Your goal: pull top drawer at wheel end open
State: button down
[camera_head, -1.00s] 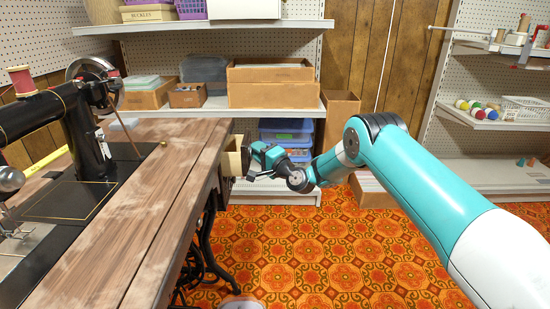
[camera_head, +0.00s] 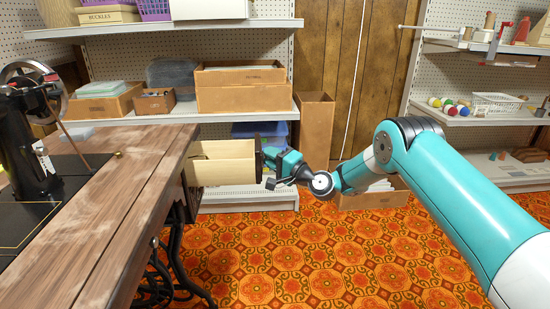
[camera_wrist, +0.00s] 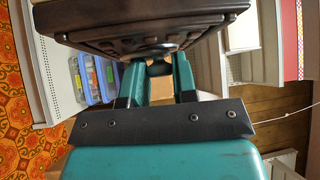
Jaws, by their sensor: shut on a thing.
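The top drawer (camera_head: 222,163) at the wheel end is pulled well out from under the wooden table top. Its pale side faces the head camera and its dark front is at the right. My gripper (camera_head: 266,165) is at that front. In the wrist view, my gripper (camera_wrist: 159,72) is shut on the small knob in the middle of the dark carved drawer front (camera_wrist: 140,30). The knob is mostly hidden between the fingers. The sewing machine's handwheel (camera_head: 35,88) stands at the left, above the table top (camera_head: 100,200).
Metal shelves (camera_head: 190,115) with boxes stand behind the drawer. A tall cardboard box (camera_head: 314,130) and a low carton (camera_head: 372,196) stand at the back. Blue plastic bins (camera_wrist: 95,75) show in the wrist view. The patterned floor (camera_head: 300,260) in front is clear.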

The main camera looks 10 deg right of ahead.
jog(key=shift+w+d+r, duration=0.15)
jog(key=shift+d, duration=0.05)
jog(key=c, duration=1)
grip_release()
jog(key=shift+w, duration=0.1)
jog(key=shift+o, duration=0.5)
jog(key=b+v, duration=1.7)
jog(key=b, duration=0.2)
jog(key=shift+s, duration=0.3)
